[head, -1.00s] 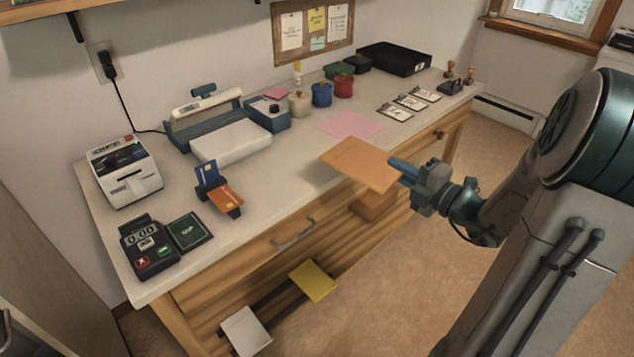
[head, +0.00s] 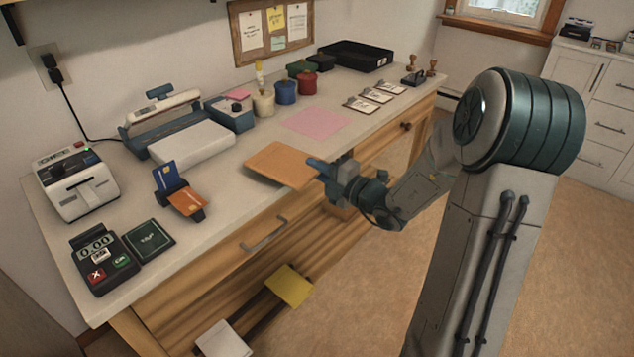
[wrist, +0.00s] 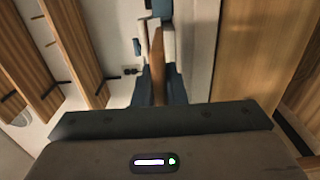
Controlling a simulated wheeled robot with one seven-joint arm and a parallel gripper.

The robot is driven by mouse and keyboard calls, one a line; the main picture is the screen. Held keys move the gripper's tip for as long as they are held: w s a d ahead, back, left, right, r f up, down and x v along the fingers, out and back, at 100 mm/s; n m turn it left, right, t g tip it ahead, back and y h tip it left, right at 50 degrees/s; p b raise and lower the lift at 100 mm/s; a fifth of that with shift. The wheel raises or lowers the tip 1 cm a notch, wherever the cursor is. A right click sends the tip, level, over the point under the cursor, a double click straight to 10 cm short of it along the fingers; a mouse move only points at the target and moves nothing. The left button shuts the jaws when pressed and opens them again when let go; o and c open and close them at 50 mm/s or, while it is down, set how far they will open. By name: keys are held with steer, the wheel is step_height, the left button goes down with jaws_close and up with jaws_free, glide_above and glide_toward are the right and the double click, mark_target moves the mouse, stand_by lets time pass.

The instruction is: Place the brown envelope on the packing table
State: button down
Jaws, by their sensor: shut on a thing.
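The brown envelope (head: 281,165) is a flat tan rectangle in the head view. It is held out over the front part of the packing table (head: 225,208), left of and nearer than a pink sheet. My gripper (head: 322,170) is shut on its right edge. I cannot tell whether its underside touches the tabletop. In the wrist view the envelope (wrist: 158,65) shows nearly edge-on between the blue fingers of my gripper (wrist: 159,88).
The pink sheet (head: 316,121) lies flat behind the envelope. Several lidded pots and cards are farther back. Bare tabletop surrounds the envelope's left side.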

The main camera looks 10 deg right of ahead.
steer(key=shift+f+b, duration=0.45)
steer(key=shift+f, duration=1.05)
steer(key=shift+f, duration=0.1)
steer(key=c, duration=1.5)
jaws_free()
